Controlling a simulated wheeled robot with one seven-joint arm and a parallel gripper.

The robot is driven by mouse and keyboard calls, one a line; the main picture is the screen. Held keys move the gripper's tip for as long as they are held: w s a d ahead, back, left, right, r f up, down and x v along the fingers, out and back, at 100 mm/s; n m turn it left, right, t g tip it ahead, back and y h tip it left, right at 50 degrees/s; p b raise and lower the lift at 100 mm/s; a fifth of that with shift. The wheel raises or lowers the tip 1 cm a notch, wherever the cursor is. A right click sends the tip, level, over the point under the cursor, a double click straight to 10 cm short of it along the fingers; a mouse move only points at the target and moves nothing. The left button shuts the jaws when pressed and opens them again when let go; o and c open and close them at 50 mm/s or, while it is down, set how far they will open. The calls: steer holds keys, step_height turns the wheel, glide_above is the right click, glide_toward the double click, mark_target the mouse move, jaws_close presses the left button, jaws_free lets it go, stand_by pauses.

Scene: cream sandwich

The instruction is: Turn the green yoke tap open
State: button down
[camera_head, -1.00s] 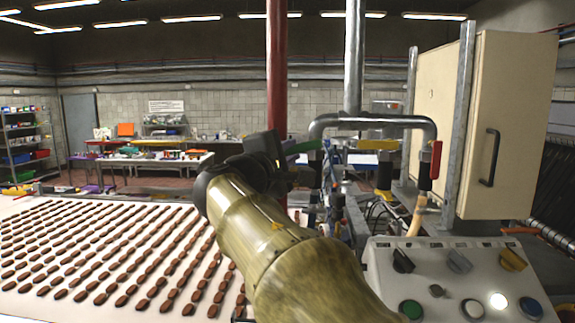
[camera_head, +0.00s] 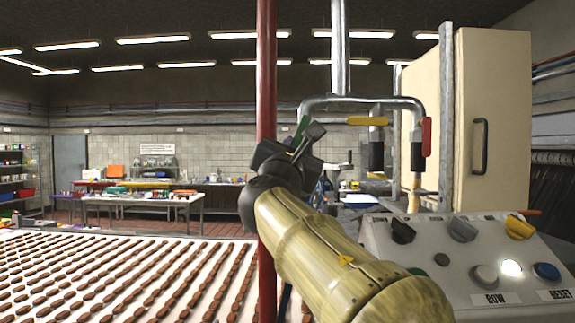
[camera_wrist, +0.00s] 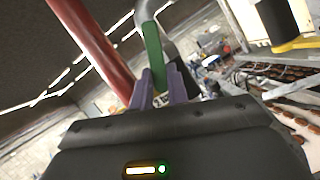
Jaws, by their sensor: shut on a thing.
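The green tap handle (camera_head: 301,131) stands steeply upright at the left end of the grey pipe (camera_head: 345,102) in the head view. In the wrist view the green handle (camera_wrist: 153,50) rises beyond the purple fingers. My gripper (camera_head: 306,142) is shut on the green handle, with one finger on each side of it in the wrist view (camera_wrist: 158,88). The tap's body is mostly hidden behind my gripper and wrist.
A red vertical pipe (camera_head: 266,90) stands close left of my gripper. Yellow (camera_head: 366,121) and red (camera_head: 426,137) tap handles are to the right. A control panel (camera_head: 450,274) is at lower right, a cream cabinet (camera_head: 507,120) behind it. A white belt (camera_head: 20,242) bears many brown pieces.

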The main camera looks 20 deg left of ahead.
steer(key=shift+w+d+f+n+y+b, duration=0.1)
steer(key=shift+d+n+y+b, duration=0.35)
steer(key=shift+n, duration=0.7)
steer(key=shift+w+d+n+y+b, duration=0.1)
steer(key=shift+d+n+y+b, duration=0.2)
steer(key=shift+n+y+b, duration=0.55)
steer(key=shift+w+d+f+n+y+b, duration=0.1)
steer(key=shift+d+n+y, duration=0.3)
steer(key=shift+n, duration=1)
steer(key=shift+s+a, duration=0.1)
steer(key=c, duration=1.4)
jaws_free()
steer(key=shift+o, duration=0.2)
